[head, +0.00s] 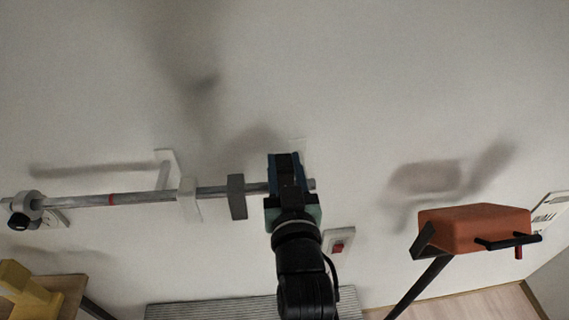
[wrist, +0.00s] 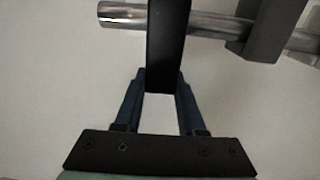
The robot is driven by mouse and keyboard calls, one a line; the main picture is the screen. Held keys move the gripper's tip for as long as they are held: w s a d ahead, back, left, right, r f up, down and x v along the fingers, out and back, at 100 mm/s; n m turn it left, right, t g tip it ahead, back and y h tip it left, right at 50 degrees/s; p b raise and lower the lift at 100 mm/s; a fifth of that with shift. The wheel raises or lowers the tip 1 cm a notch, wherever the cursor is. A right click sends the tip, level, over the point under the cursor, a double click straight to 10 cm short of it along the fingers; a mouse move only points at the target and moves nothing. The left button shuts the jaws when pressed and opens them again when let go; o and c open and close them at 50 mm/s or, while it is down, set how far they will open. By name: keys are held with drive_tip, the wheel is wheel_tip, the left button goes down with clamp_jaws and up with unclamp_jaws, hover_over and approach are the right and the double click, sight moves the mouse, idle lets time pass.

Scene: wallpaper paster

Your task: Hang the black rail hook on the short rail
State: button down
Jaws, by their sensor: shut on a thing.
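The black rail hook (wrist: 168,45) is a dark upright block between my gripper's blue fingers in the wrist view. My gripper (wrist: 161,88) is shut on its lower part. The hook crosses in front of the short rail (wrist: 214,25), close to the rail's free end. Its top is cut off by the frame, so I cannot tell whether it bears on the rail.
A grey block (head: 236,197) and a white block (head: 190,200) sit on the rail left of my gripper. A wall bracket (head: 166,168) is behind. A red switch (head: 338,245) is below right. An orange box-shaped thing (head: 474,228) stands at right. The wall above is clear.

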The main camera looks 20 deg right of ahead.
sight(285, 183)
drive_tip(key=shift+f+b, duration=1.75)
drive_tip(key=shift+f, duration=0.4)
drive_tip(key=shift+c, duration=2.1)
unclamp_jaws()
drive_tip(key=shift+r, duration=0.1)
drive_tip(key=shift+s+a, duration=0.15)
drive_tip(key=shift+s, duration=0.3)
drive_tip(key=b+v, duration=0.4)
drive_tip(key=v, duration=0.8)
drive_tip(key=shift+b, duration=0.4)
